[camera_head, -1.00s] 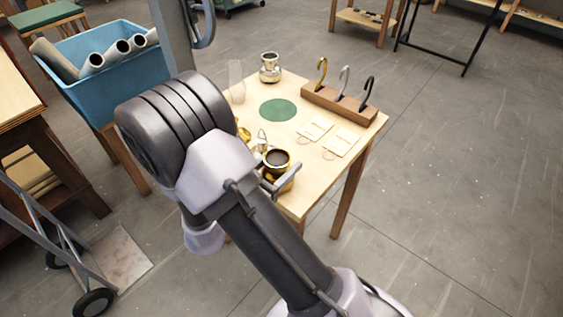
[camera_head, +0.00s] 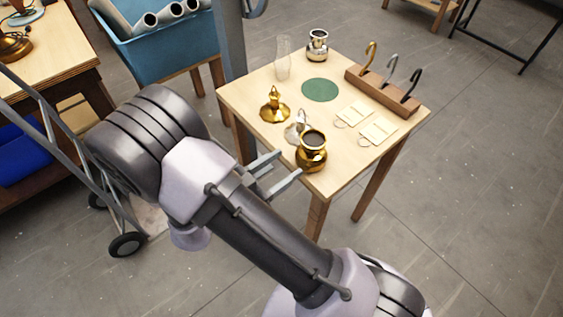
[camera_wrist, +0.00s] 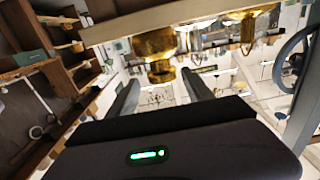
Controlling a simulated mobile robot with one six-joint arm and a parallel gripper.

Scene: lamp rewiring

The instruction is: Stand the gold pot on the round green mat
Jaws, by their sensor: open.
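The gold pot (camera_head: 311,156) stands upright near the front corner of the small wooden table, its dark mouth facing up. In the wrist view the gold pot (camera_wrist: 156,45) shows ahead of the fingers, near the table edge. The round green mat (camera_head: 320,90) lies flat and bare toward the back of the table. My gripper (camera_head: 289,164) is open and empty, its two fingers pointing at the pot from the left, just short of it. The gripper (camera_wrist: 160,78) also shows in the wrist view, fingers apart with nothing between them.
A silver piece (camera_head: 296,131) stands close behind the gold pot, and a gold piece (camera_head: 274,108) stands left of it. A glass chimney (camera_head: 283,58) and a silver pot (camera_head: 317,45) stand behind the mat. A hook rack (camera_head: 382,92) and cards (camera_head: 378,131) are on the right.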

